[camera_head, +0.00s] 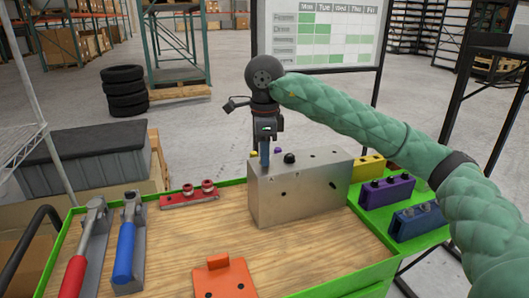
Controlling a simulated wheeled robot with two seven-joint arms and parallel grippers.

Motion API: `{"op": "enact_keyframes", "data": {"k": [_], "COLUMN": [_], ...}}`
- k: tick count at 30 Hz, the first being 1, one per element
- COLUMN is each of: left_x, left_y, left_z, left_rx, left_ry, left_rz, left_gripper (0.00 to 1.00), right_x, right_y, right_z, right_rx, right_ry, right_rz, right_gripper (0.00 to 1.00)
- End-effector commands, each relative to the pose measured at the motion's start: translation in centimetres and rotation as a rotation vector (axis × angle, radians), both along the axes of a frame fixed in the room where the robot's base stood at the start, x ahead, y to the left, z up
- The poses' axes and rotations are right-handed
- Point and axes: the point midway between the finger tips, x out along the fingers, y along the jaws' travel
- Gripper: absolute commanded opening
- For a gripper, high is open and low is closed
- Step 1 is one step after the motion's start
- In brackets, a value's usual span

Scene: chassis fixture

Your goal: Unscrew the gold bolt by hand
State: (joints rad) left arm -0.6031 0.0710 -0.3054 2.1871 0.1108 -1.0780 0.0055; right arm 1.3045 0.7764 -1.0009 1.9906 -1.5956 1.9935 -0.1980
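A silver metal block (300,193), the chassis fixture, stands upright on the wooden table top. A small yellowish bit (254,155) shows at the left end of its top, partly hidden; it may be the gold bolt, but it is too small to be sure. My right gripper (264,160) points straight down at the left end of the block's top, beside this bit. A narrow blue piece shows at its tip, and I cannot tell whether it is a finger or something held. The finger gap is not visible. My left gripper is not in view.
A black knob (289,158) and a purple one (278,150) are on the block's top. Red-handled (76,268) and blue-handled (125,250) tools lie left. A red holder (190,198), orange bracket (224,279), and yellow, purple (388,190) and blue (417,220) holders surround it.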

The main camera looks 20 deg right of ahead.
Motion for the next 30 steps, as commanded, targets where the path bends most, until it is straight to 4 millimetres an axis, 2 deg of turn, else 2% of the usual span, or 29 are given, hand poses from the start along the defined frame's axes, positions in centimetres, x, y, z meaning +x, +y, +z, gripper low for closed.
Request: {"op": "enact_keyframes", "data": {"k": [5,10,30], "left_x": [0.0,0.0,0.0], "left_y": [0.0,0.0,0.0], "left_z": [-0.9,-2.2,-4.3], "left_rx": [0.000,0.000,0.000], "left_ry": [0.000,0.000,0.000], "left_rz": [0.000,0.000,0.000], "left_gripper": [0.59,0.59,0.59], "right_x": [0.0,0.0,0.0], "right_y": [0.0,0.0,0.0], "right_z": [-0.3,-0.2,0.2], "right_rx": [0.001,0.001,0.000], "right_ry": [0.000,-0.002,0.000], "right_rz": [0.072,0.246,0.922], "right_gripper": [0.00,0.00,0.00]}}
